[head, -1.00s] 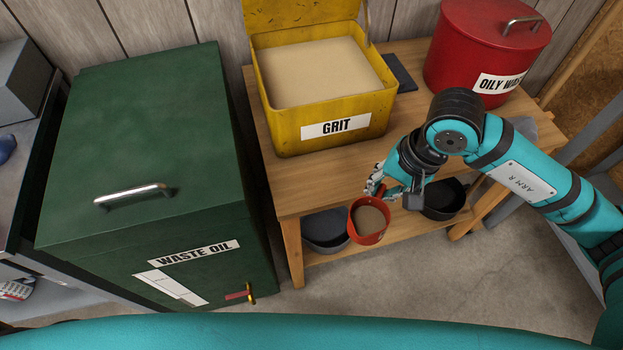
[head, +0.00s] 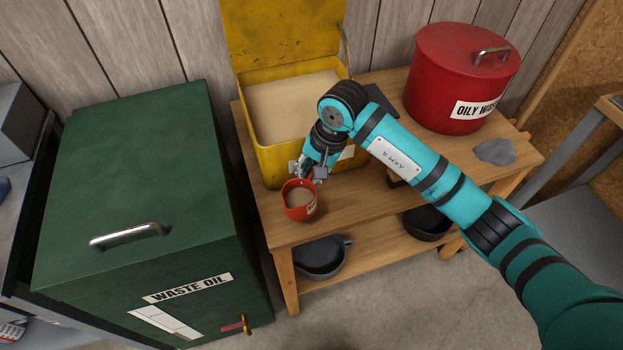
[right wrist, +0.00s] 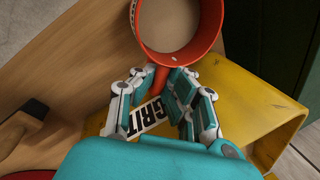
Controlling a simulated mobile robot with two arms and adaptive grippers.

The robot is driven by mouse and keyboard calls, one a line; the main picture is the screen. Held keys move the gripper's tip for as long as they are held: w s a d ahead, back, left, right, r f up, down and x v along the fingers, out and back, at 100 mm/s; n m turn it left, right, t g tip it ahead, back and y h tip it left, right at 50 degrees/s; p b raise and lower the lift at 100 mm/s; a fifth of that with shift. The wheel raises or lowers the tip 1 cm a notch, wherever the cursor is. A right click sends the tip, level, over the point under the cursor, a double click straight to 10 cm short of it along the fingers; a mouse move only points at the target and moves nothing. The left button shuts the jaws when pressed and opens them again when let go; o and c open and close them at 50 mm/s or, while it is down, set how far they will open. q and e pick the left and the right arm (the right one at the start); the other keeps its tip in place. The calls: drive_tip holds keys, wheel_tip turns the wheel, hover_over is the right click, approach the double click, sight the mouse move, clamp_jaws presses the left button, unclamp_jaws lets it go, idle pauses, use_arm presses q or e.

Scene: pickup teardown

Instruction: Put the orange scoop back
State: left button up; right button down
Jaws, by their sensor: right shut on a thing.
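The orange-red scoop (head: 292,211) is upright and holds tan grit. It is over the front left part of the bench top (head: 350,205), in front of the yellow grit bin (head: 282,166). I cannot tell whether its base touches the wood. My right gripper (head: 310,171) is shut on the scoop's handle, between the scoop and the bin. The right wrist view shows the fingers (right wrist: 159,84) closed around the handle, with the scoop's round rim beyond them. The bin's lid is up and it holds tan grit. My left gripper is out of view.
A red oily waste can (head: 455,75) stands at the bench's back right, with a grey rag (head: 495,151) near it. Dark pans (head: 320,258) sit on the lower shelf. A green waste oil cabinet (head: 130,190) stands left. The bench front is mostly clear.

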wheel_tip(320, 180, down, 3)
drive_tip(key=shift+r+p, duration=0.1)
drive_tip(key=shift+p, duration=0.2)
drive_tip(key=shift+f, duration=0.3)
drive_tip(key=c, duration=1.4)
unclamp_jaws()
drive_tip(key=shift+r, duration=0.1)
drive_tip(key=shift+c, duration=0.2)
drive_tip(key=shift+s, duration=0.1)
drive_tip(key=shift+r, duration=0.1)
drive_tip(key=shift+r, duration=0.2)
drive_tip(key=b+v, duration=0.1)
drive_tip(key=v, duration=1)
drive_tip(key=shift+r+b, duration=0.3)
